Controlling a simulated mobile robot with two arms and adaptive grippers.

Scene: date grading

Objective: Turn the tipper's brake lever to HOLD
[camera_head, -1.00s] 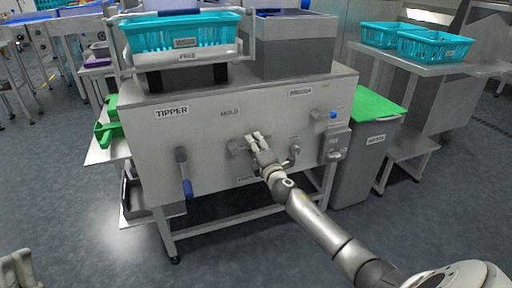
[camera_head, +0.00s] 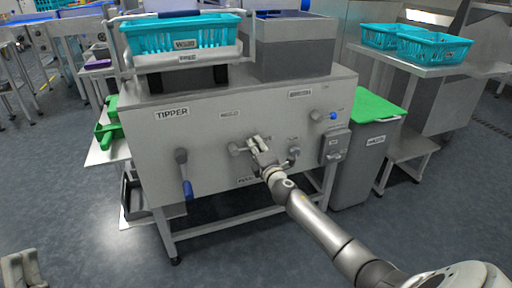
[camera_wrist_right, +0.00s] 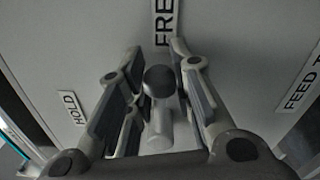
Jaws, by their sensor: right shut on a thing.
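The brake lever's hub (camera_head: 237,149) is on this panel; the rest is largely hidden by my right gripper (camera_head: 259,143). In the right wrist view, my right fingers (camera_wrist_right: 163,95) are shut around the lever's grey handle with its dark round end (camera_wrist_right: 160,80). The FREE label (camera_wrist_right: 163,22) lies directly above this end in the picture; the HOLD label (camera_wrist_right: 71,107) is to the left. My left gripper (camera_head: 20,270) is low at the left edge, away from the tipper; its opening is unclear.
A blue-handled lever (camera_head: 186,180) hangs left of the brake lever. A curved metal handle (camera_head: 293,155) and a blue knob (camera_head: 333,116) are to the right. A turquoise crate (camera_head: 183,34) sits on top, and a green-lidded bin (camera_head: 365,155) stands at the right.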

